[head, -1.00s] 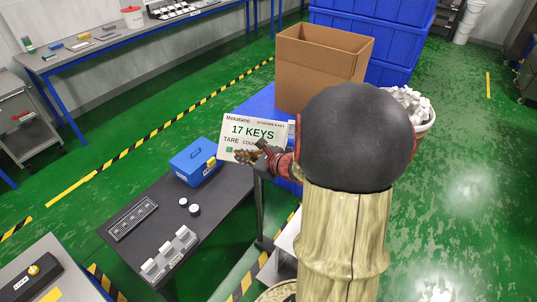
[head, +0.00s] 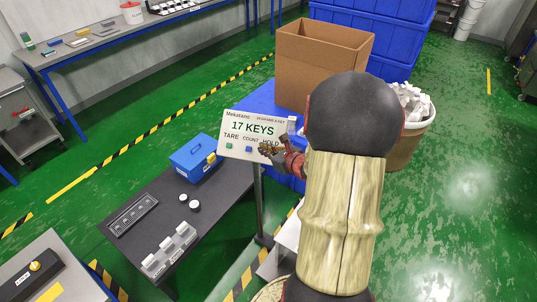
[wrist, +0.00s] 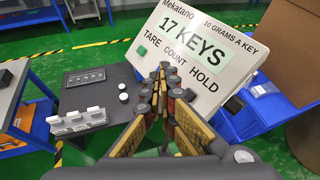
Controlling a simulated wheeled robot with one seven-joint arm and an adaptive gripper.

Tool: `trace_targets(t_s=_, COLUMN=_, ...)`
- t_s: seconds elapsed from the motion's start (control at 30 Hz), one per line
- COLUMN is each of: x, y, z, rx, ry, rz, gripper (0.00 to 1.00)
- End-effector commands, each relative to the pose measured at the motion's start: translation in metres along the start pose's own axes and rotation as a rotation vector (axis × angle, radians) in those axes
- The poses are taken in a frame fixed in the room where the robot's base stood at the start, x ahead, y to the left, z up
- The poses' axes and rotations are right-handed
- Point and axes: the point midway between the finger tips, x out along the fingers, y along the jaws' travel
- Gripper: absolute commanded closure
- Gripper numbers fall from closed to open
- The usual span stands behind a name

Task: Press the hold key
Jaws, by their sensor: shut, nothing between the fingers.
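The white panel (head: 232,118) stands on a post and reads "17 KEYS". In the head view it shows a green key (head: 229,146) under TARE and a blue key (head: 249,149) under COUNT. My gripper (head: 266,150) is shut and empty in front of the panel's lower right part. It also shows in the wrist view (wrist: 163,68). I cannot tell whether its tips touch the panel.
A dark bench (head: 150,205) left of the panel holds a blue box (head: 194,158), two round white-topped pieces, a slotted strip and a white rack (head: 168,250). A cardboard box (head: 322,65) stands on a blue table behind. Green floor is free at right.

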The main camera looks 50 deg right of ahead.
Motion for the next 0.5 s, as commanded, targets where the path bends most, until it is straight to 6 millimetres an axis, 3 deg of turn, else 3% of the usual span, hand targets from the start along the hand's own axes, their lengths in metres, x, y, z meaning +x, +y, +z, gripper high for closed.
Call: trace_targets(t_s=0.5, x=0.044, y=-0.031, z=-0.033, rx=-0.001, ry=0.0, rz=0.001, gripper=1.0)
